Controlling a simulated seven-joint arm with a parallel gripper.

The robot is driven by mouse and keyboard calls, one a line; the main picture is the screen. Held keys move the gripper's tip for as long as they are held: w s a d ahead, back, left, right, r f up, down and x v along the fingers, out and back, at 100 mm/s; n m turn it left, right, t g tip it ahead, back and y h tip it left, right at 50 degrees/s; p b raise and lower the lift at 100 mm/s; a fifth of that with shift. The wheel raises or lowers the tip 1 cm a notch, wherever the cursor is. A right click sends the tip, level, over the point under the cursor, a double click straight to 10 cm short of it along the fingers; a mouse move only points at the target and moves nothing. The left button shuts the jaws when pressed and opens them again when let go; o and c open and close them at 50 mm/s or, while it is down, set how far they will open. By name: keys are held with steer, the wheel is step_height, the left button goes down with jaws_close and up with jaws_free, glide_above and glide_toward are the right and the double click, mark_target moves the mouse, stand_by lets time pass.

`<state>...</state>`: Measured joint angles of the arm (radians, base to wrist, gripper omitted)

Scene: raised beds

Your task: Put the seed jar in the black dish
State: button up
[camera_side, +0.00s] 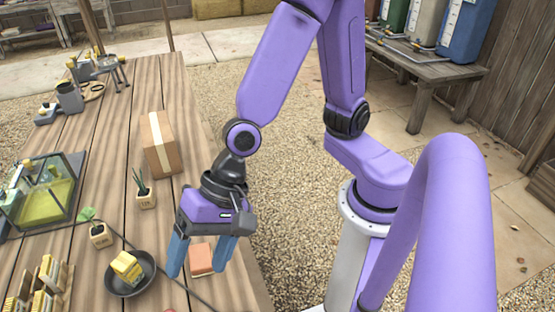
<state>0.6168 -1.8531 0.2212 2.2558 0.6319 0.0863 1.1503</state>
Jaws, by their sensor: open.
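The black dish (147,279) sits near the front of the wooden table. A small yellow block-like thing (127,266) lies tilted in it; I cannot tell whether this is the seed jar. No other thing is clearly a seed jar. My gripper (199,263) points down just right of the dish, its two blue fingers open and apart. Nothing is seen held between them. A salmon-coloured block (201,258) shows between and behind the fingers, near the table's right edge; the fingers hide part of its surroundings.
Two small potted plants (146,199) (100,236) stand behind the dish. A cardboard box (161,144) stands further back. A glass case (44,192) and a rack with brushes (42,287) are at left. A thin dark cord (175,282) runs past the dish.

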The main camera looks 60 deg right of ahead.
steer(key=s+d+r+n+h, duration=0.1)
steer(key=s+d+n+h, duration=0.2)
steer(key=d+n, duration=0.6)
steer(key=s+d+r+n+g+h, duration=0.1)
steer(key=s+d+r+n+h, duration=0.1)
steer(key=d+n, duration=0.7)
steer(key=s+d+h, duration=0.1)
steer(key=d, duration=0.5)
steer(key=shift+s+r+n, duration=0.15)
steer(key=shift+n, duration=0.15)
